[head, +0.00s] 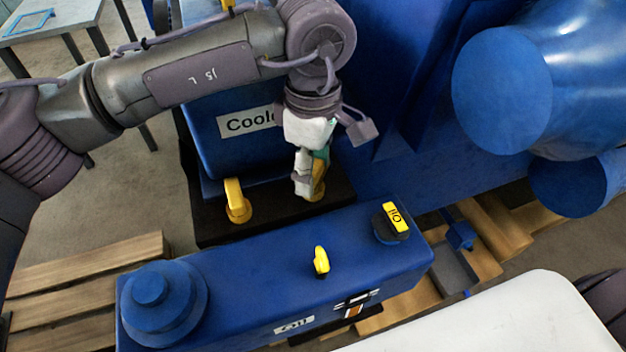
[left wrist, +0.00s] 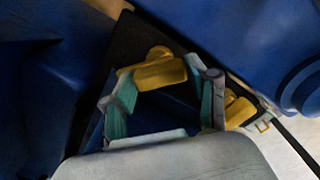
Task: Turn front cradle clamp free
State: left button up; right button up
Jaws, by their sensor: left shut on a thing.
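Two yellow clamps stand on the black base along the near side of the blue cooler (head: 215,148). My left gripper (head: 311,178) points down and is shut on the right-hand yellow clamp (head: 320,182), partly hidden behind the fingers. In the left wrist view my left gripper's teal-padded fingers (left wrist: 162,100) stand either side of this yellow clamp (left wrist: 155,72). The other yellow clamp (head: 236,200) is upright and free to the left in the head view. It also shows beyond the right finger in the left wrist view (left wrist: 238,108). I cannot tell which is called front. My right gripper is not in view.
A long blue oil unit (head: 255,285) lies just in front, with a yellow handle (head: 321,261), an oil cap (head: 393,217) and a round blue housing (head: 150,290) on top. Large blue cylinders (head: 510,88) stand at the right. Wooden pallets (head: 90,270) lie below.

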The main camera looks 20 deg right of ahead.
pick_arm(q)
jog(key=m+b, duration=0.3)
jog(key=m, duration=0.1)
jog(key=shift+f+m, duration=0.1)
jog(key=shift+m, duration=0.2)
jog(key=m+b, duration=0.1)
jog(key=m, duration=0.3)
jog(key=shift+m, duration=0.4)
jog(key=shift+r, duration=0.2)
jog(key=o, duration=0.9)
notch_tip(320, 180, up, 12)
jog(key=shift+f, duration=0.1)
